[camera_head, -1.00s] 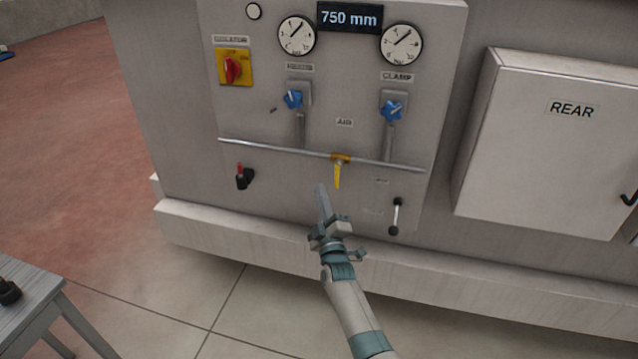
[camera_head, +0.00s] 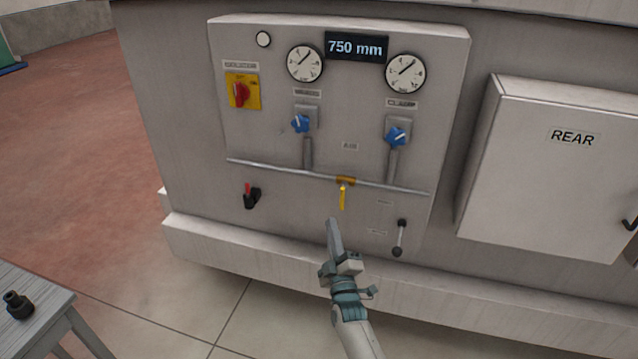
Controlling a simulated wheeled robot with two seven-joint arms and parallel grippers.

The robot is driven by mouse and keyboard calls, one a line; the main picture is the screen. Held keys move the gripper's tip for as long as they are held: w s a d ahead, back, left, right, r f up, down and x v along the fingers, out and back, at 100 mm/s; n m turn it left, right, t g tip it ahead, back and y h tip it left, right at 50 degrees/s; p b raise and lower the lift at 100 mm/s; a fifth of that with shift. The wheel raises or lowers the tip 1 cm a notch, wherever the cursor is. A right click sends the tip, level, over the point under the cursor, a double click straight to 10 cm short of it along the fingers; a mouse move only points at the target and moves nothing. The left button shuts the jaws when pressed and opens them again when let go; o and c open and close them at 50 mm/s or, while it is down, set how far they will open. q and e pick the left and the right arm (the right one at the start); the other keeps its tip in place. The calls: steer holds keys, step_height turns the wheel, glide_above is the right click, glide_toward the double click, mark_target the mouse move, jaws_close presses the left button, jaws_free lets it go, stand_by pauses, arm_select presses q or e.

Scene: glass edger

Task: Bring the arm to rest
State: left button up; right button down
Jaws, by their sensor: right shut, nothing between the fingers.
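My right arm (camera_head: 357,333) comes in from the bottom of the head view. Its gripper (camera_head: 333,226) points up toward the machine's control panel (camera_head: 290,225). The gripper is shut and empty. Its tip shows just below the yellow valve handle (camera_head: 343,198), with a small gap between them in the picture. The yellow handle hangs straight down from the pipe (camera_head: 285,172). My left gripper is not in view.
A REAR box (camera_head: 545,190) stands at right. A grey table (camera_head: 38,325) is at lower left. Floor between is clear.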

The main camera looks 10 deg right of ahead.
steer(key=shift+f, duration=0.1)
steer(key=s+d+f+m+g+b, duration=0.1)
steer(key=s+f+g+b, duration=0.3)
steer(key=f, duration=1)
steer(key=s+f+m+g, duration=0.15)
steer(key=s+f, duration=0.45)
steer(key=f, duration=0.8)
steer(key=s+d+f+m+g+b, duration=0.25)
steer(key=s+f+g+b, duration=0.2)
steer(key=s+f, duration=1.35)
steer(key=s+d+f+m+g+b, duration=0.1)
steer(key=s+d+f+g, duration=0.2)
steer(key=s+f, duration=0.65)
steer(key=s+d+f+m+g+b, duration=0.1)
steer(key=s+d+f+g, duration=0.15)
steer(key=s+f, duration=0.65)
steer(key=s+d+f+m+g+b, duration=0.1)
steer(key=s+d+f+g, duration=0.1)
steer(key=s, duration=1)
steer(key=s+d+f+m+g+h+b, duration=0.1)
steer(key=s+d+f+g+b, duration=0.1)
steer(key=s, duration=1)
step_height(320, 180, down, 3)
steer(key=shift+s+d+r+m+g, duration=0.15)
steer(key=shift+d+m+g, duration=0.3)
steer(key=shift+d, duration=0.35)
